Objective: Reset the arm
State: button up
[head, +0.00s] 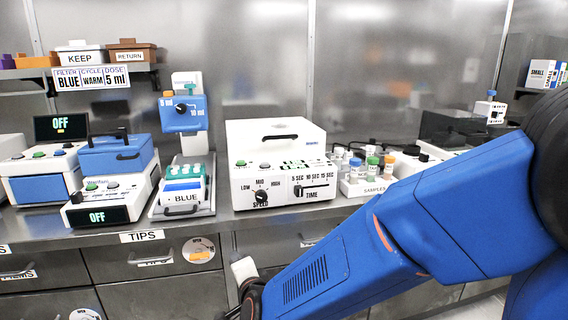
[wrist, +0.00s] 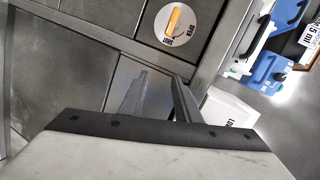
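My blue arm reaches from the right side of the head view down to the lower middle. Its wrist end hangs in front of the drawers below the counter edge, and the fingers cannot be made out there. In the wrist view my gripper (wrist: 159,78) shows two grey fingers with a gap between them. Nothing is seen between the fingers. Drawer fronts lie behind them.
The steel counter holds a white machine with SPEED and TIME dials (head: 282,165), a BLUE rack (head: 183,190), a SAMPLES rack (head: 366,186) and a blue-lidded device (head: 115,155). The TIPS drawer (head: 150,258) is shut below. A shelf (head: 75,70) holds KEEP and RETURN bins.

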jog(key=s+d+r+n+g, duration=0.2)
jog(key=d+r+n, duration=0.1)
jog(key=d, duration=0.7)
jog(key=s+d+r+n+g, duration=0.15)
jog(key=d+n, duration=0.25)
jog(key=d, duration=0.5)
jog(key=s+d+n+g+h, duration=0.4)
jog(key=s+d+h, duration=0.1)
jog(key=s+d, duration=1.4)
jog(key=d, duration=0.3)
jog(key=shift+d+g+h, duration=0.2)
jog(key=shift+g+h, duration=0.15)
jog(key=shift+h, duration=0.05)
jog(key=shift+s+f, duration=0.1)
